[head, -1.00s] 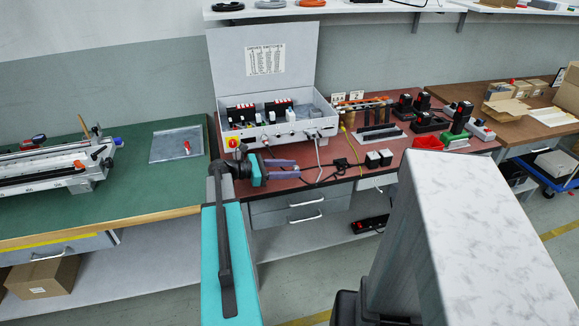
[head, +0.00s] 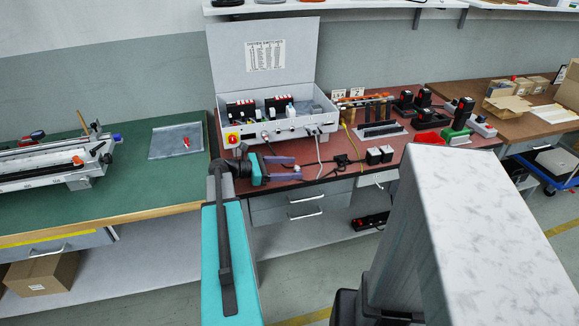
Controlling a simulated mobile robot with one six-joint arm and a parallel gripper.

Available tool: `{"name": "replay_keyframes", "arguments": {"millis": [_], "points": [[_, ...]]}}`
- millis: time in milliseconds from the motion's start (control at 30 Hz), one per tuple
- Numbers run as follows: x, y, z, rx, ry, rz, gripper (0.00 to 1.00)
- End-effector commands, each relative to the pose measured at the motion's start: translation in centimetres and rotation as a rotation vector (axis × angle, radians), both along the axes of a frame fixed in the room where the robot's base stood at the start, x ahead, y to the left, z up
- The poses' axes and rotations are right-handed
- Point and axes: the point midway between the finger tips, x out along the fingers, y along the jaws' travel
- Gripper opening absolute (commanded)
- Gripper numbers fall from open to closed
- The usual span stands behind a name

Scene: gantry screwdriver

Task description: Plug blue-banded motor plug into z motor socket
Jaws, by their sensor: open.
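A grey control box (head: 272,140) with its lid raised stands on the red-brown bench. Its front face carries a row of small sockets and plugs (head: 308,129), too small to read, so I cannot tell which is the z motor socket. Cables hang from the front onto the bench. I cannot make out a blue band on any plug. My gripper (head: 295,168) is open, its two purple fingers pointing right, low in front of the box near the bench's front edge. A small pale thing shows near the fingertips; I cannot tell whether it lies between them.
A black cable and two small dark blocks (head: 380,154) lie right of the gripper. Battery tools, a red bin (head: 430,138) and a rack stand farther right. A green bench (head: 140,190) with a gantry rail (head: 50,163) is at left.

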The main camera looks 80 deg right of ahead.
Motion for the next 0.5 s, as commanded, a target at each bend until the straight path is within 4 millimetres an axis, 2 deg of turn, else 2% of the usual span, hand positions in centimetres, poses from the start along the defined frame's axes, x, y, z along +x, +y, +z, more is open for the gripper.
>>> {"name": "replay_keyframes", "arguments": {"millis": [267,500], "points": [[0.5,0.2,0.1,0.0,0.0,0.001,0.63],[2.6,1.2,0.5,0.0,-0.001,0.002,0.63]]}}
